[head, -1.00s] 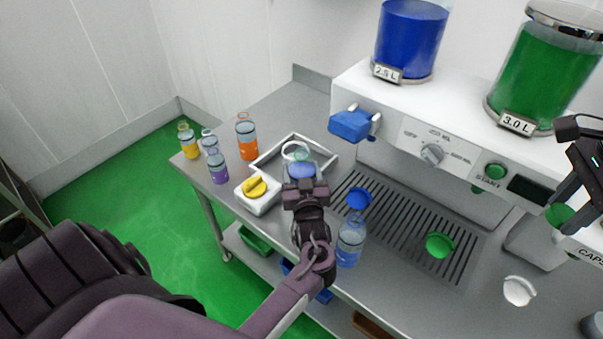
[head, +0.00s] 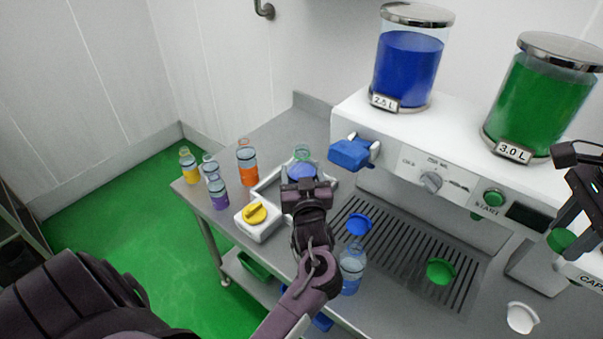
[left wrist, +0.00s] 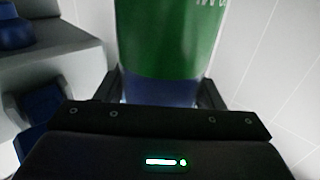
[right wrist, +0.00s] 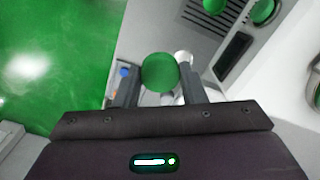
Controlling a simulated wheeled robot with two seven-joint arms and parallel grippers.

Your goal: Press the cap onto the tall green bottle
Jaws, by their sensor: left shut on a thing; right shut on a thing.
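A green-tinted bottle with blue liquid (head: 302,168) is in the grasp of my left gripper (head: 304,186). The gripper hides its lower part. Its neck shows no cap. In the left wrist view, its wall (left wrist: 168,45) looks green with blue at the bottom, between the fingers (left wrist: 166,92). My right gripper (head: 568,218) is shut on a green cap (head: 561,240) at the right, far from the bottle. The cap also shows as a round green disc (right wrist: 160,72) between the right fingers in the right wrist view.
A white square frame (head: 264,188) lies beside the held bottle, next to a yellow dial box (head: 257,219). Orange (head: 247,160), purple (head: 217,190) and yellow (head: 188,165) bottles stand left. A blue bottle (head: 351,270) is near the front. Blue (head: 358,224) and green (head: 440,271) pieces sit over the grating.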

